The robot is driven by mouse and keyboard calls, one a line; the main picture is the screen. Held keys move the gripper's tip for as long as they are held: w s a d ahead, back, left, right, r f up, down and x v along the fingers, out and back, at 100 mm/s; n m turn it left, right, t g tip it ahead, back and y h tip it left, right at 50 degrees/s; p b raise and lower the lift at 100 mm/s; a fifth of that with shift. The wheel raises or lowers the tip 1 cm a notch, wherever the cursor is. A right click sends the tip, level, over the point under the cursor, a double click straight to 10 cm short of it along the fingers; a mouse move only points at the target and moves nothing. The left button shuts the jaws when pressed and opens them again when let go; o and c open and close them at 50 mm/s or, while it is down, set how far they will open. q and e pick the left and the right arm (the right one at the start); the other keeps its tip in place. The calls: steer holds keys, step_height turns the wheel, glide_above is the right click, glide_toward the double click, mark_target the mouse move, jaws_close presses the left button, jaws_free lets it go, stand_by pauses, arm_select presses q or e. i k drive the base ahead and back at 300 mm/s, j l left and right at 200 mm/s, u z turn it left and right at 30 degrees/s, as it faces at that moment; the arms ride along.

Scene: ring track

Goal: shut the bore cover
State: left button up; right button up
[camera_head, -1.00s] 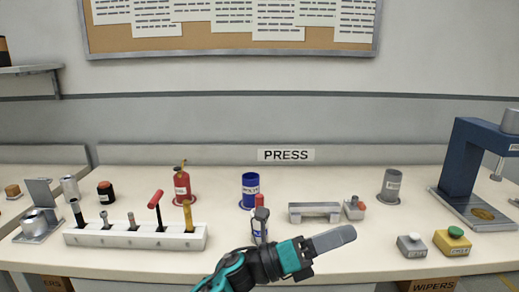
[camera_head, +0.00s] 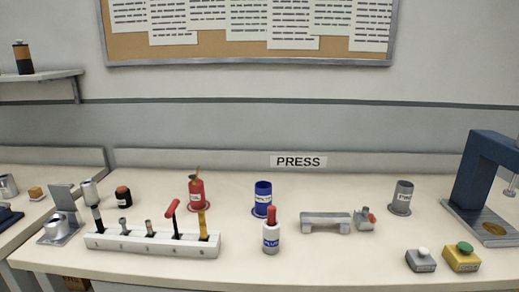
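A metal fixture (camera_head: 60,226) with a round, open-topped cylinder on a base plate stands at the left of the bench. A flat grey plate (camera_head: 61,194) stands raised at its back, which looks like the bore cover standing open. The label, if any, is too small to read. Neither of my grippers is in view.
A white rack (camera_head: 150,244) with several upright tools stands just right of the fixture. A silver cylinder (camera_head: 89,191) and a black jar (camera_head: 123,196) are behind. A red-capped bottle (camera_head: 271,240), a grey bracket (camera_head: 325,221), push buttons and a blue press (camera_head: 478,180) lie farther right.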

mark_target(61, 193)
steer(key=u, duration=1.45)
steer(key=i+u, duration=0.3)
steer(key=l+u, duration=0.15)
steer(key=u, duration=0.15)
